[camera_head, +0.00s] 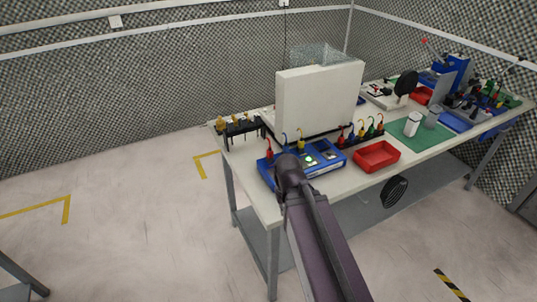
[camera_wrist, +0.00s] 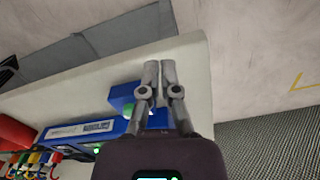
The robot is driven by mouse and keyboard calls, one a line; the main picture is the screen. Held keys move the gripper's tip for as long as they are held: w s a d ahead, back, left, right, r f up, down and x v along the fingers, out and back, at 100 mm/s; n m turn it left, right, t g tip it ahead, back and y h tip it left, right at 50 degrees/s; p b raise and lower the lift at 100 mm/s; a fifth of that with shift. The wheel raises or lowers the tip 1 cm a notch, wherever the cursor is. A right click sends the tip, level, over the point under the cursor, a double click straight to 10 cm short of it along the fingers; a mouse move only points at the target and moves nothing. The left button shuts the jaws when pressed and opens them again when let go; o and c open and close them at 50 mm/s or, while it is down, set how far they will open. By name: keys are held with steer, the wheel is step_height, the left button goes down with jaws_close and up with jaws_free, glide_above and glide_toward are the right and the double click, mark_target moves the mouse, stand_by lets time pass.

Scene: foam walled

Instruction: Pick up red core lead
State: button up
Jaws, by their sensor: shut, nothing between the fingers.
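A red lead (camera_head: 269,149) with a dark hooked top stands at the left end of the blue instrument (camera_head: 328,170) on the bench. A blue lead and a yellow lead (camera_head: 301,146) stand to its right. More red leads show among the coloured row behind the instrument, one at its left end (camera_head: 340,138); I cannot tell which is the core lead. My gripper (camera_wrist: 160,68) is shut and empty, above the bench near a blue block and the instrument's edge. In the head view my arm hides part of the instrument, and the fingertips are not clear.
A red tray (camera_head: 377,156) lies right of the instrument, before a green mat (camera_head: 418,134) with two cylinders. A white upright panel (camera_head: 318,98) stands behind. A black rack (camera_head: 241,128) stands at the bench's left end. Bench surface is bare near the front left corner.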

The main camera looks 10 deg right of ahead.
mark_target(270, 150)
steer(key=o, duration=0.7)
steer(key=shift+w+r, duration=0.25)
steer(key=shift+w, duration=0.1)
steer(key=shift+c, duration=0.2)
steer(key=shift+o, duration=0.9)
steer(key=w+r+p, duration=0.8)
steer(key=w, duration=0.4)
steer(key=w+r+p, duration=0.7)
steer(key=w+p, duration=0.1)
steer(key=w, duration=0.5)
steer(key=shift+w+d+r+n, duration=0.15)
steer(key=shift+d+r+n, duration=0.15)
steer(key=shift+r+n, duration=0.1)
steer(key=shift+f, duration=0.2)
step_height(270, 150, down, 8)
steer(key=b, duration=0.8)
steer(key=shift+f, duration=0.2)
steer(key=shift+w+f+b, duration=0.15)
steer(key=shift+f+b, duration=2.45)
steer(key=shift+b, duration=0.2)
